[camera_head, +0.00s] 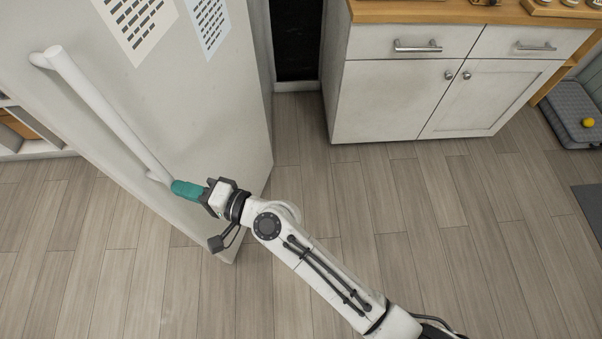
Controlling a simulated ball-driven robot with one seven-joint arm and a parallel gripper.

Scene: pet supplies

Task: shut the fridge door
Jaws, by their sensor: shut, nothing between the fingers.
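The fridge door (205,110) is a tall pale panel at the left, its outer face towards me. It appears to stand out into the room, but the fridge body and interior are not clearly visible, so how far it is open cannot be told. A long white bar handle (105,112) runs near its left edge. My gripper (180,189) with teal fingertips is shut and empty. The tips are at the lower end of the handle, close to the door face; whether they touch cannot be told.
Two printed sheets (139,25) are on the door. A white cabinet with a wooden top (430,90) stands at the back right. A grey pet bed (575,105) with a yellow ball (588,122) lies at the far right. The wooden floor (420,235) between is clear.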

